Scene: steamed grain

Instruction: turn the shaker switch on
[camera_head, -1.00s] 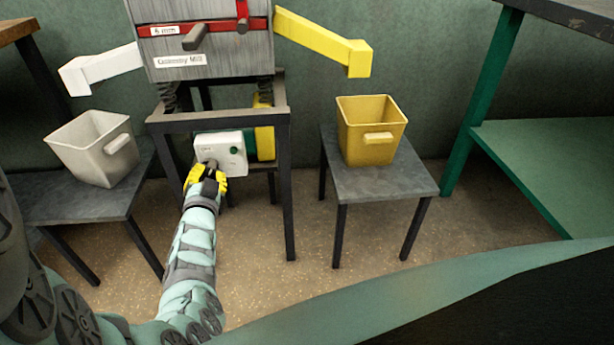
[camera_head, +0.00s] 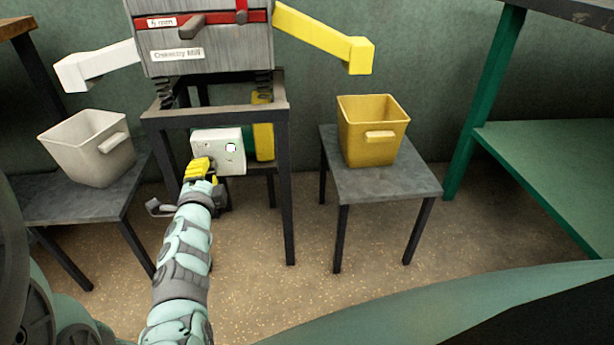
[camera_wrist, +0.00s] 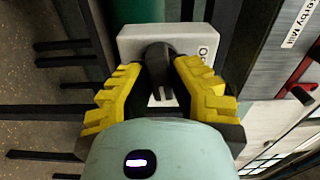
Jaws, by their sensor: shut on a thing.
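The switch box (camera_head: 215,139) is a white box under the shaker frame. My gripper (camera_head: 199,167) is at the lower left of the box. In the wrist view my gripper (camera_wrist: 157,68) has its yellow fingers on both sides of the knob, shut on it. The shaker (camera_head: 210,45) is a grey box on springs above, with red bands.
A white bin (camera_head: 85,150) stands on a grey table at left, and a yellow bin (camera_head: 365,140) on a table (camera_head: 400,185) at right. A white chute (camera_head: 95,68) and a yellow chute (camera_head: 325,40) reach out above them. The frame's legs stand close beside the box.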

